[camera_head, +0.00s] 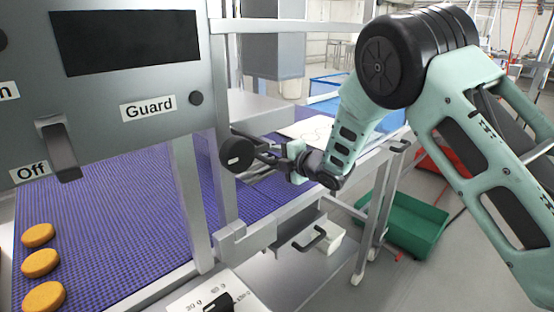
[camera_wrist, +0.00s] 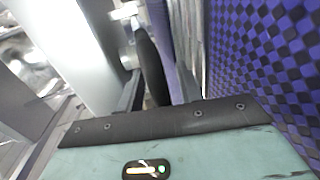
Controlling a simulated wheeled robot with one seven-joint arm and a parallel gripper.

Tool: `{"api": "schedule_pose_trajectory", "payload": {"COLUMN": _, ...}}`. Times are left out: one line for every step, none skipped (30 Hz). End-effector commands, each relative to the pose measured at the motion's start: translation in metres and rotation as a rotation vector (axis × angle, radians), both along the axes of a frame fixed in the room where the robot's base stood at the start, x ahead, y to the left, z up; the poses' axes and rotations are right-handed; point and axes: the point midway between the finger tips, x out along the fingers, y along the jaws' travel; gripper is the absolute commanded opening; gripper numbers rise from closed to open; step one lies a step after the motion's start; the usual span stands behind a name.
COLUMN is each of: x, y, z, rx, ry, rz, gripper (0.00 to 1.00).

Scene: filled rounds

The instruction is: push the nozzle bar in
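A black round knob (camera_head: 236,154) with a white mark stands at the steel post beside the purple belt; it looks like the end of the nozzle bar, but no label shows this. My gripper (camera_head: 262,158) is right behind the knob in the head view, its dark fingers apart and pointing left. In the wrist view, a thin black disc (camera_wrist: 152,65), likely the same knob edge-on, shows between my two fingers (camera_wrist: 158,90). The fingers look open; I cannot tell whether either touches the disc. The bar behind the knob is mostly hidden.
A grey panel (camera_head: 100,100) with "Guard" and "Off" labels and a lever (camera_head: 60,148) fills the upper left. Yellow rounds (camera_head: 40,263) lie on the purple belt (camera_head: 120,200). A gram dial (camera_head: 220,303) is below.

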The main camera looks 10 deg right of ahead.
Motion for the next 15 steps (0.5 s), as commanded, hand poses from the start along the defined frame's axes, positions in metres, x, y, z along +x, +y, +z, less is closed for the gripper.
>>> {"api": "schedule_pose_trajectory", "payload": {"x": 0.0, "y": 0.0, "z": 0.0, "rx": -0.001, "ry": 0.001, "rz": 0.0, "gripper": 0.35}}
{"api": "schedule_pose_trajectory", "payload": {"x": 0.0, "y": 0.0, "z": 0.0, "rx": -0.001, "ry": 0.001, "rz": 0.0, "gripper": 0.35}}
{"api": "schedule_pose_trajectory", "payload": {"x": -0.001, "y": -0.001, "z": -0.001, "rx": -0.001, "ry": 0.002, "rz": 0.0, "gripper": 0.35}}
{"api": "schedule_pose_trajectory", "payload": {"x": -0.001, "y": -0.001, "z": -0.001, "rx": -0.001, "ry": 0.002, "rz": 0.0, "gripper": 0.35}}
{"api": "schedule_pose_trajectory", "payload": {"x": -0.001, "y": -0.001, "z": -0.001, "rx": -0.001, "ry": 0.002, "rz": 0.0, "gripper": 0.35}}
{"api": "schedule_pose_trajectory", "payload": {"x": -0.001, "y": -0.001, "z": -0.001, "rx": -0.002, "ry": 0.002, "rz": 0.0, "gripper": 0.35}}
{"api": "schedule_pose_trajectory", "payload": {"x": -0.001, "y": -0.001, "z": -0.001, "rx": -0.002, "ry": 0.002, "rz": -0.001, "gripper": 0.35}}
{"api": "schedule_pose_trajectory", "payload": {"x": -0.002, "y": -0.002, "z": -0.001, "rx": -0.002, "ry": 0.002, "rz": -0.001, "gripper": 0.35}}
{"api": "schedule_pose_trajectory", "payload": {"x": -0.003, "y": -0.003, "z": -0.001, "rx": -0.001, "ry": 0.003, "rz": -0.001, "gripper": 0.35}}
{"api": "schedule_pose_trajectory", "payload": {"x": -0.005, "y": -0.004, "z": 0.0, "rx": -0.001, "ry": 0.003, "rz": -0.001, "gripper": 0.35}}
{"api": "schedule_pose_trajectory", "payload": {"x": -0.007, "y": -0.006, "z": 0.001, "rx": -0.001, "ry": 0.003, "rz": -0.002, "gripper": 0.35}}
{"api": "schedule_pose_trajectory", "payload": {"x": -0.011, "y": -0.009, "z": 0.001, "rx": -0.002, "ry": 0.004, "rz": -0.002, "gripper": 0.35}}
{"api": "schedule_pose_trajectory", "payload": {"x": -0.014, "y": -0.012, "z": 0.002, "rx": -0.002, "ry": 0.003, "rz": -0.003, "gripper": 0.35}}
{"api": "schedule_pose_trajectory", "payload": {"x": -0.018, "y": -0.015, "z": 0.003, "rx": -0.001, "ry": 0.003, "rz": -0.003, "gripper": 0.35}}
{"api": "schedule_pose_trajectory", "payload": {"x": -0.025, "y": -0.019, "z": 0.005, "rx": -0.001, "ry": 0.003, "rz": -0.003, "gripper": 0.35}}
